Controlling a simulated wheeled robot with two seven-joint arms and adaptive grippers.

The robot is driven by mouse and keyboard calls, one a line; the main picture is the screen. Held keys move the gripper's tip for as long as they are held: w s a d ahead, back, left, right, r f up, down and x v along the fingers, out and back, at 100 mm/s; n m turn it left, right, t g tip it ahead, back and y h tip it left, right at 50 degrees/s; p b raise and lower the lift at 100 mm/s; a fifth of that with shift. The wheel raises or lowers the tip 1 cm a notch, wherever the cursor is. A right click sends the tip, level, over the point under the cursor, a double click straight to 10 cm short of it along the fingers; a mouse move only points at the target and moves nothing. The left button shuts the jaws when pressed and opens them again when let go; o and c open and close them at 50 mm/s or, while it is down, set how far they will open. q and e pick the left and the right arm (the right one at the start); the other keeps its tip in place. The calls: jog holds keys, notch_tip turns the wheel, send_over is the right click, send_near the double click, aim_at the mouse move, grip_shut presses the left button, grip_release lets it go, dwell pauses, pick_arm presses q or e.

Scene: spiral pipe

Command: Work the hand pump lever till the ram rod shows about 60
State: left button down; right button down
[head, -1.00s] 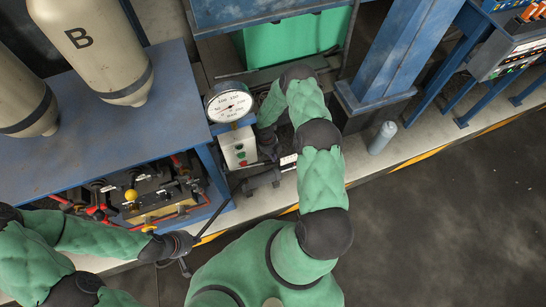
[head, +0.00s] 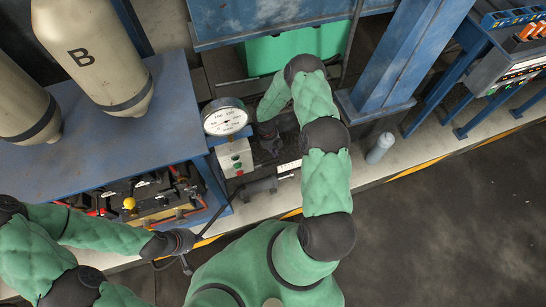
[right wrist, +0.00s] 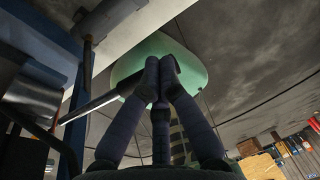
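The pump lever (head: 213,217) is a thin dark rod slanting down-left from beside the blue cabinet. My left gripper (head: 191,243) is at its lower end and appears closed around it; the fingertips are small and dark. My right gripper (head: 270,143) is beyond the dark ram cylinder (head: 259,188), beside a small white scale (head: 289,166). The scale's marks are too small to read, and my right arm partly hides that area. In the right wrist view my right gripper (right wrist: 160,70) has its fingertips together with nothing visible between them. A dark rod crosses behind it.
The blue cabinet (head: 85,140) bears large beige cylinders (head: 95,55). A grey bottle (head: 380,148) stands near the yellow-edged kerb by a blue column (head: 405,60). The floor at right is clear.

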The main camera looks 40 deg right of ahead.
jog(key=shift+w+d+r+p, duration=0.1)
jog(key=shift+d+r+p, duration=0.2)
jog(key=shift+r, duration=0.45)
jog(key=shift+w+d+r+p, duration=0.1)
jog(key=shift+d+r, duration=0.25)
jog(key=shift+r, duration=0.45)
jog(key=shift+w+d+r+p, duration=0.15)
jog(key=shift+d+r, duration=0.2)
jog(key=shift+r, duration=0.4)
jog(key=shift+s, duration=0.1)
